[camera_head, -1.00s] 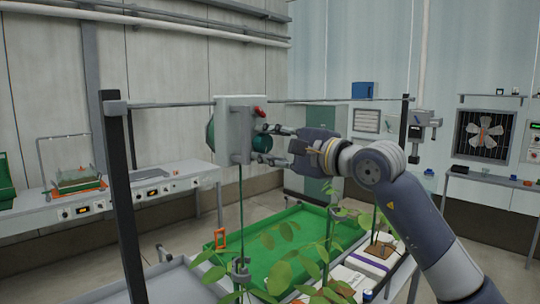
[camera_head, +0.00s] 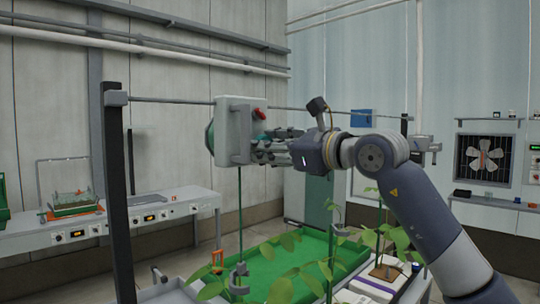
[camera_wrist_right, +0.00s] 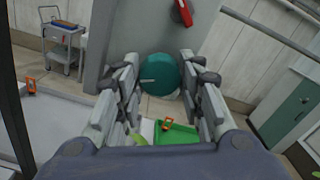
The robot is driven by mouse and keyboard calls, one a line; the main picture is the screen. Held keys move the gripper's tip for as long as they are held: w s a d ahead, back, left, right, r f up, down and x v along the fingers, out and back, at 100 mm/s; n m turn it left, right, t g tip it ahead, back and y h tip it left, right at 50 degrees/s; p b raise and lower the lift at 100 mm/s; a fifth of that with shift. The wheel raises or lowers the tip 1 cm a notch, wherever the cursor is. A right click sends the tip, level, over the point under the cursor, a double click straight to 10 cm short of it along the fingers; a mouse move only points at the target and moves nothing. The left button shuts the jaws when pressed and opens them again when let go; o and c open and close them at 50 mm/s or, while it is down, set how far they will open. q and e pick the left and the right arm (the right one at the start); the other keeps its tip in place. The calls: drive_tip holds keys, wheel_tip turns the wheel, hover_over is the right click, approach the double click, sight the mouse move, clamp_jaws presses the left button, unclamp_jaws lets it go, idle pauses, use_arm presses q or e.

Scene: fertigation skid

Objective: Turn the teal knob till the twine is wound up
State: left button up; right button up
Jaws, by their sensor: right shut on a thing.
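The teal knob (camera_wrist_right: 160,74) sits between the fingers of my right gripper (camera_wrist_right: 160,92), which is shut on it at the right face of a pale grey box (camera_head: 233,120). In the head view the fingers of my right gripper (camera_head: 265,150) hide most of the knob. A green drum (camera_head: 210,136) shows at the box's left side. The green twine (camera_head: 240,205) hangs straight down from the box to a grey hook-like piece (camera_head: 239,272) among leaves. My left gripper is not in view.
A thin rail (camera_head: 170,100) carries the box beside a dark post (camera_head: 117,190). A red lever (camera_head: 259,114) sits on the box above the knob. A green tray (camera_head: 290,262) and leafy plants (camera_head: 385,235) are below. A bench (camera_head: 165,208) stands at left.

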drive_tip(key=shift+m+b, duration=0.55)
drive_tip(key=shift+m, duration=0.65)
drive_tip(key=shift+r, duration=0.15)
drive_tip(key=o, duration=1.1)
drive_tip(key=shift+c, duration=0.2)
drive_tip(key=v, duration=1.2)
drive_tip(key=shift+a, duration=0.1)
